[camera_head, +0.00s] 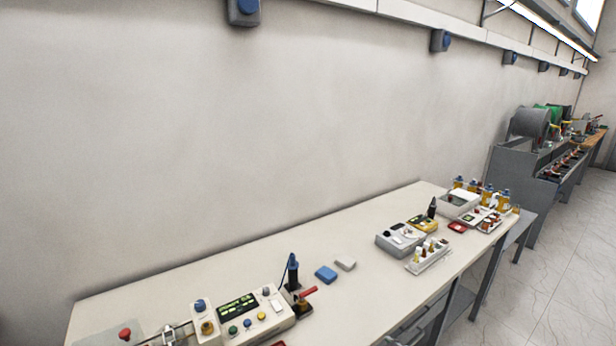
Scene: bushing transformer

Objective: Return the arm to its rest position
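Neither of my grippers and no part of either arm shows clearly in the head view. A long white workbench (215,275) runs along the wall from the lower left to the right. No object is seen held.
On the bench stand a control box with a green display (243,312), a dark blue-topped tool in a stand (292,272), a blue block (326,274), a grey box (401,239) and a small white rack (428,257). Bare floor (560,270) lies at right.

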